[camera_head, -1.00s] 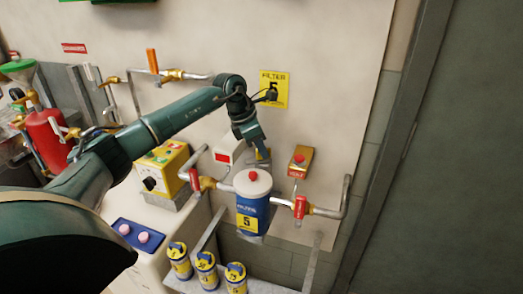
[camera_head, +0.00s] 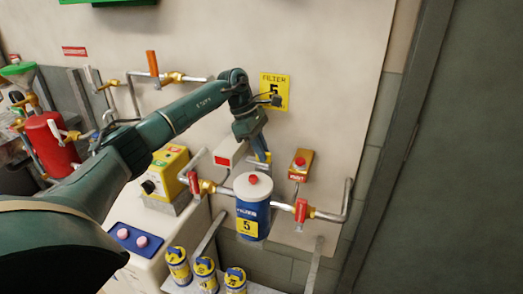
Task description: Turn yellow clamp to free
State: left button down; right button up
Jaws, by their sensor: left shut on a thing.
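The yellow clamp (camera_head: 265,157) shows as a small yellow piece behind the filter housing (camera_head: 253,207). The housing is a blue canister with a white lid, a red knob on top and a yellow "5" label. My left gripper (camera_head: 261,153) reaches down from above and is shut on the yellow clamp. The fingers and wrist hide much of the clamp, so its exact angle cannot be told. My right gripper is not in view.
Red-handled valves (camera_head: 301,210) and (camera_head: 194,183) sit on the pipes beside the housing. An orange-yellow box with a red button (camera_head: 300,165) is on the wall. Several spare filter canisters (camera_head: 206,272) stand below. A yellow control box (camera_head: 163,175) lies left.

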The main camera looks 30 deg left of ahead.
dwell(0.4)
pick_arm(q)
jog(key=c, duration=1.8)
grip_release()
jog(key=o, duration=0.3)
jog(key=v, duration=1.3)
jog(key=shift+r+b, duration=0.1)
jog(key=shift+b, duration=0.2)
